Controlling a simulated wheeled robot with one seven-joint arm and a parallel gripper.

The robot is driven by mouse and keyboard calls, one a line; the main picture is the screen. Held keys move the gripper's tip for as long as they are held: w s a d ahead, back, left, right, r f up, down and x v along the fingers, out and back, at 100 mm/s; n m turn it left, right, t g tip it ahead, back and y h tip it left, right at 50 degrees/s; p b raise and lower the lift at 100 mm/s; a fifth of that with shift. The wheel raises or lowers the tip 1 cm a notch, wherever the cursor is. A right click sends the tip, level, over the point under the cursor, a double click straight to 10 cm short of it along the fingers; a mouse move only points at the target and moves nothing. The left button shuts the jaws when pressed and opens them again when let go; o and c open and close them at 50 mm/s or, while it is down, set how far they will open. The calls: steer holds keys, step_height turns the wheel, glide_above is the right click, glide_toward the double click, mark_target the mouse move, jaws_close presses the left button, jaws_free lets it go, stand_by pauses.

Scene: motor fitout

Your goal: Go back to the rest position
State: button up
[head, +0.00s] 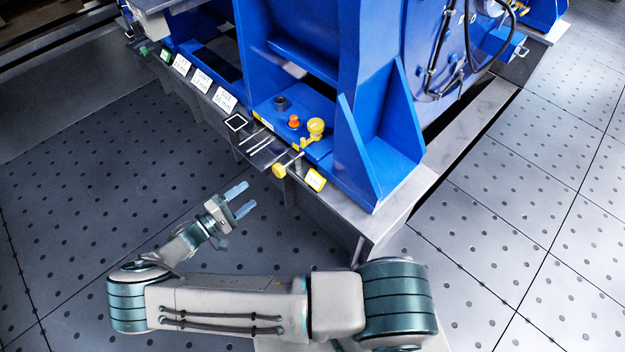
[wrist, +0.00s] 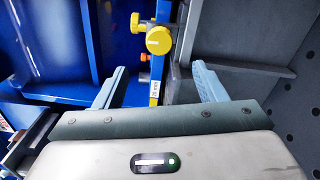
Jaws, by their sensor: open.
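My gripper (head: 240,199) is open and empty, in the air over the dark floor, left of the blue motor frame in the head view. In the wrist view its two pale blue fingers (wrist: 160,88) stand wide apart. Beyond them shows a yellow knob (wrist: 158,40) on a blue and yellow upright part with a small label. In the head view yellow knobs (head: 316,127) and an orange knob (head: 293,122) sit on the blue base. The gripper is apart from all of these.
The blue motor frame (head: 375,100) stands on a grey plinth (head: 400,215). Along its near ledge lie white label cards (head: 225,100), a small square frame (head: 236,122) and thin rods. Perforated floor tiles (head: 90,190) to the left are clear.

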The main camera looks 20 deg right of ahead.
stand_by(0.4)
steer(key=s+d+r+m+g+y+p, duration=0.1)
steer(key=d+r+m+g+y+p, duration=0.25)
steer(key=r, duration=0.75)
steer(key=s+d+r+m+g+y+p, duration=0.15)
steer(key=d+r+g+y+p, duration=0.3)
steer(key=r, duration=0.65)
steer(key=s+d+r+m+g+y+p, duration=0.1)
steer(key=s+d+r+g+p, duration=0.15)
steer(key=d+r+p, duration=0.65)
steer(key=s+d+r+t+y+p, duration=0.1)
steer(key=s+r+p, duration=0.3)
steer(key=r, duration=0.7)
steer(key=s+d+r+m+t+y+p, duration=0.1)
steer(key=s+r+t+y+p, duration=0.1)
steer(key=r, duration=0.9)
steer(key=s+d+r+m+t+y+p, duration=0.1)
steer(key=s+d+r+y+p, duration=0.1)
steer(key=s+r+p, duration=0.4)
step_height(320, 180, up, 5)
steer(key=s+y, duration=0.1)
steer(key=s, duration=0.1)
steer(key=shift+s+y, duration=0.3)
